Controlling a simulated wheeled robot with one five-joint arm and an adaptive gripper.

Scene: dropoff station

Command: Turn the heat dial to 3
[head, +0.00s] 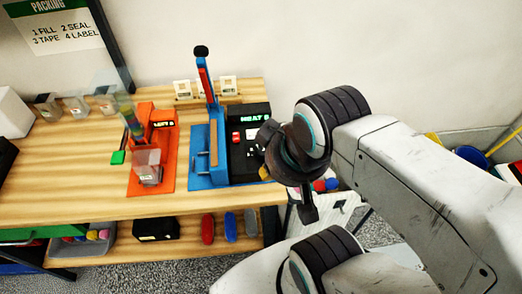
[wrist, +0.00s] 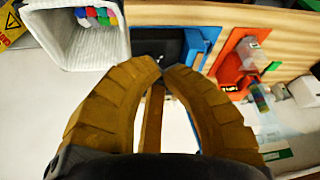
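The heat dial's black control unit (head: 249,168) sits on the wooden bench beside the blue press. Its green display starts with "HEAT"; the digit is too small to read surely. I cannot make out the dial; my arm hides part of the unit's right side. In the wrist view the unit's dark face (wrist: 158,43) shows beyond the fingertips. My gripper (wrist: 163,68) has two curved tan fingers whose tips come nearly together, with nothing visible held between them. In the head view my dark wrist covers the area right of the unit.
The blue press (head: 203,178) has a tall upright lever. An orange machine (head: 165,178) stands to its left. Clear cups (head: 76,106) stand at the back left. A lower shelf holds red, blue and grey items. A white bin (wrist: 75,52) with coloured items shows in the wrist view.

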